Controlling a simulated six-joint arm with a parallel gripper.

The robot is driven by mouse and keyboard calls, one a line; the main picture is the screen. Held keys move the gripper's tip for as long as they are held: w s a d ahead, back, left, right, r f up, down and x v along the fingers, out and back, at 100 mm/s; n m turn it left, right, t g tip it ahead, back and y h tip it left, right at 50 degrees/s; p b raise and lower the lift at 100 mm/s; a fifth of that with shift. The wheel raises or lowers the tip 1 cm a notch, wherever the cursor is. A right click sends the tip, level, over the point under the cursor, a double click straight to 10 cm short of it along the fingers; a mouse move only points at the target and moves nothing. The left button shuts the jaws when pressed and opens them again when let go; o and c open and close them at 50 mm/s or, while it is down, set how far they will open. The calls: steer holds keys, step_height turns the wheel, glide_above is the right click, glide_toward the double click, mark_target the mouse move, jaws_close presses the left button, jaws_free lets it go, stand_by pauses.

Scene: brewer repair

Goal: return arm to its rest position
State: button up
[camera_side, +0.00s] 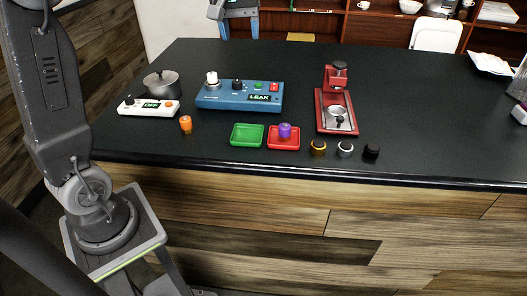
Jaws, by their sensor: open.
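A blue box (240,95) has a display reading LEAK. A purple piece (285,131) stands in the red tray (283,144). The green tray (247,135) beside it is empty.
An orange piece (186,124) stands alone. A red brewer (336,105) stands right of the blue box, with yellow-ringed (318,147), white (345,149) and black (371,151) knobs before it. The counter's right half is mostly clear.

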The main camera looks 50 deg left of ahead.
steer(key=s+d+f+m+t, duration=0.1)
steer(key=s+d+f+m, duration=0.1)
steer(key=s, duration=0.5)
steer(key=s+d+f+m+t, duration=0.1)
steer(key=s+d+f+m, duration=0.2)
steer(key=s+d, duration=0.3)
steer(key=s+d+f+m+t, duration=0.1)
steer(key=s+d+f+m, duration=0.2)
steer(key=s, duration=0.5)
steer(key=shift+d+m+t+h, duration=0.35)
steer(key=shift+d+m, duration=0.25)
steer(key=shift+d, duration=0.35)
steer(key=shift+s, duration=0.1)
